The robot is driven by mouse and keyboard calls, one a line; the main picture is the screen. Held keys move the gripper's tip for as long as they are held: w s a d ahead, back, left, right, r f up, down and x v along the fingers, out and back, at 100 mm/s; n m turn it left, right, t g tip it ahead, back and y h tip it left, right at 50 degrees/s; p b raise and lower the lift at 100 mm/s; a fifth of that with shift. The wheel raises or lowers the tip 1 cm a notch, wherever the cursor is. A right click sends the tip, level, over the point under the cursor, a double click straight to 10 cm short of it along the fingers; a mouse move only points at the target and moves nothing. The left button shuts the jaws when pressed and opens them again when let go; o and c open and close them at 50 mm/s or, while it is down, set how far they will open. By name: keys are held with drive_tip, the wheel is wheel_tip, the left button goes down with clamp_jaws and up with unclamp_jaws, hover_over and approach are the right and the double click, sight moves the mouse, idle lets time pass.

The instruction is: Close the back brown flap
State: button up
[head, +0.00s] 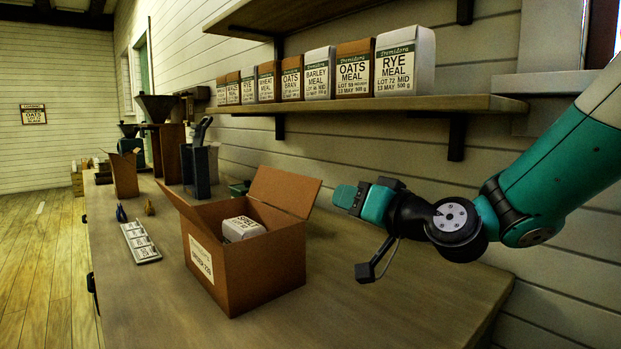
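An open brown cardboard box (265,270) with a white label on its left side stands on the bench. Its back brown flap (286,191) stands up, leaning outward from the rim. Another flap (178,206) sticks up and out on the left side. A white bag (242,228) with dark print sits inside the box. My gripper (345,196) is to the right of the back flap, pointing left, and looks apart from it in the picture. It is seen from the side, so the gap between its fingers cannot be made out. I see nothing held in it.
The wooden bench (160,310) has free room in front of the box. A label strip (140,242) lies to its left. Behind are a dark grey holder (198,172) and a smaller open box (125,174). A shelf (400,104) of meal bags hangs above.

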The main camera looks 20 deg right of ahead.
sight(311, 187)
drive_tip(key=p+x, duration=0.2)
drive_tip(key=x, duration=0.8)
drive_tip(key=shift+w+a+p, duration=0.1)
drive_tip(key=shift+w+p, duration=0.1)
drive_tip(key=shift+p, duration=0.15)
clamp_jaws()
